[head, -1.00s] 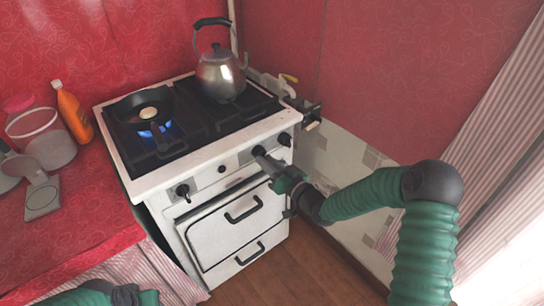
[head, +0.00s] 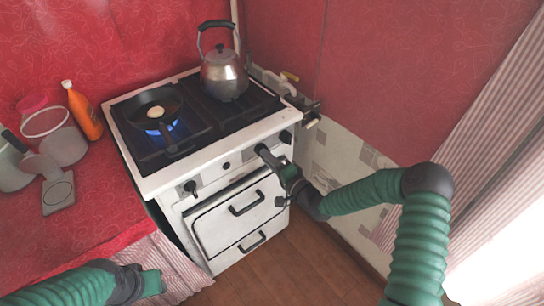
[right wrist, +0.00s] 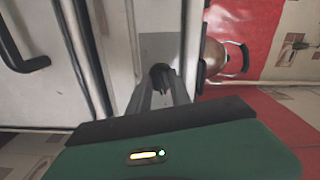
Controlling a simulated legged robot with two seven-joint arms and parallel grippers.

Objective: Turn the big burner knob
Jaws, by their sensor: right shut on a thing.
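The white stove (head: 215,175) has a row of black knobs along its front panel. In the right wrist view the dark knob (right wrist: 159,73) shows between the two fingers (right wrist: 160,92). Its turn angle cannot be told. Another knob (head: 285,136) is to the right, and one (head: 191,187) is at the left end. My left gripper (head: 145,285) is low at the left, away from the stove; its jaws are unclear.
A pan (head: 152,108) with an egg-like food sits over a blue flame (head: 160,128). A kettle (head: 224,75) stands at the back right. An orange bottle (head: 83,112), containers and a scoop-like item are on the red counter (head: 95,215). Oven handles (head: 246,204) project below the knobs.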

